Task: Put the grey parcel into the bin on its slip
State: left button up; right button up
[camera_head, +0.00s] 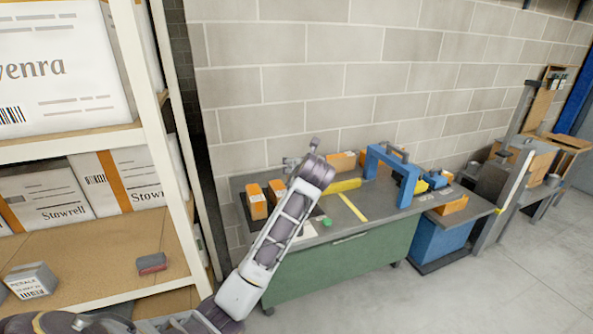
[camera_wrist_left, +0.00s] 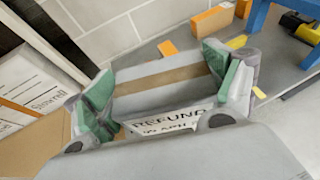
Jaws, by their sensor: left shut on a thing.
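In the left wrist view, my left gripper (camera_wrist_left: 165,85) is shut on the grey parcel (camera_wrist_left: 160,99), its green-lined fingers on either side. The parcel has a brown tape strip and a white slip (camera_wrist_left: 168,122) whose large word reads REFUND; the smaller line is hard to read. My arm runs up across the head view in front of the green bench, but I cannot make out the held parcel there. No bin marked REFUND can be made out. My right gripper is not seen.
On the rack shelf (camera_head: 100,245) at left sit another grey box (camera_head: 32,281) labelled RESALE and a small red-and-grey item (camera_head: 152,263). The green bench (camera_head: 345,262) carries orange boxes (camera_head: 257,203) and a blue arch (camera_head: 400,172). A blue container (camera_head: 440,238) stands beyond. Floor at right is clear.

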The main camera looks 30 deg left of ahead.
pick_arm(q)
jog(key=shift+w+d+r+m+t+h, duration=0.1)
jog(key=shift+d+r+m+t+h, duration=0.15)
jog(key=shift+d, duration=0.3)
jog(key=shift+d+r+m+t+h, duration=0.15)
jog(key=shift+d+m+h, duration=0.15)
jog(key=shift+d, duration=0.2)
jog(key=shift+s+d+f+m+t+h, duration=0.15)
jog(key=shift+d+f+m+h, duration=0.25)
jog(key=shift+d, duration=0.25)
jog(key=shift+s+d+f+m+t+h, duration=0.15)
jog(key=shift+d+f+m+h, duration=0.1)
jog(key=shift+d+f, duration=0.3)
jog(key=s+d+f+m+h, duration=0.1)
jog(key=s+d+f, duration=0.1)
jog(key=s+f, duration=0.5)
jog(key=s+d+f+m+h, duration=0.2)
jog(key=s+f, duration=0.4)
jog(key=f, duration=0.8)
jog(key=s+d+f+m+t+h, duration=0.1)
jog(key=s+d+f+h, duration=0.1)
jog(key=s+d+f, duration=0.2)
jog(key=shift+s+d+f, duration=0.2)
jog(key=shift+s+f, duration=1.6)
jog(key=shift+f, duration=1.9)
jog(key=shift+a, duration=0.1)
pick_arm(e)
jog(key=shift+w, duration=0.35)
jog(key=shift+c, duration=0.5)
